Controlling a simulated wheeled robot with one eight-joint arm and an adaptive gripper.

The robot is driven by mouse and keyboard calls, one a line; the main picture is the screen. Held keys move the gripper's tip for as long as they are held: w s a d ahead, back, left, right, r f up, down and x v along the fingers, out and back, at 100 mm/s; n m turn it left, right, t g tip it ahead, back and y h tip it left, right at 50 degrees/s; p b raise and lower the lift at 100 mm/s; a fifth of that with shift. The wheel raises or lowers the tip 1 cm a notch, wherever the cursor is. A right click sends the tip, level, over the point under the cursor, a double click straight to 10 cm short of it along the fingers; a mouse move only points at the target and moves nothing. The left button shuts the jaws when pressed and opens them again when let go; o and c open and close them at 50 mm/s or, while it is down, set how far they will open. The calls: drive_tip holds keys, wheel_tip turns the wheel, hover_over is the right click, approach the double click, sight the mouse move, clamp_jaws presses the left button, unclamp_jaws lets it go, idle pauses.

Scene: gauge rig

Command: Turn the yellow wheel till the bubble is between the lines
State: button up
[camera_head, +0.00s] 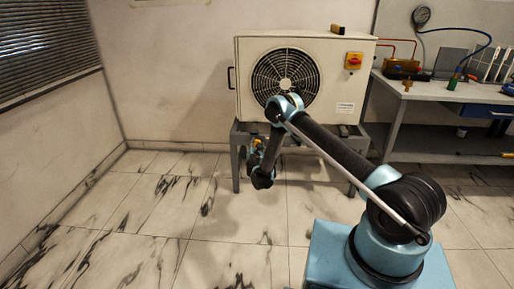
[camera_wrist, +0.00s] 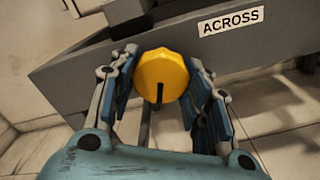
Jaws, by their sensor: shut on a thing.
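The yellow wheel (camera_wrist: 160,72) sits between the two fingers of my gripper (camera_wrist: 168,92) in the wrist view. It has a scalloped rim and a dark mark running down from its middle. My gripper is shut on it, one finger on each side. The wheel is at the face of a grey beam that carries a label reading ACROSS (camera_wrist: 231,21). In the head view my gripper (camera_head: 256,148) is at the left front of the stand under the white unit, small and partly hidden by my arm. No bubble or lines can be made out in either view.
A white fan unit (camera_head: 340,85) with a red and yellow switch (camera_head: 353,61) stands on a grey stand (camera_head: 236,165). A workbench (camera_head: 440,92) with a gauge (camera_head: 421,16) and tools is at the right. The tiled floor at the left is clear.

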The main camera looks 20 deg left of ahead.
sight(257, 141)
drive_tip(key=shift+d+f+n, duration=0.1)
drive_tip(key=shift+n, duration=0.5)
drive_tip(key=o, duration=1.1)
drive_tip(key=shift+r, duration=5)
drive_tip(key=shift+c, duration=0.2)
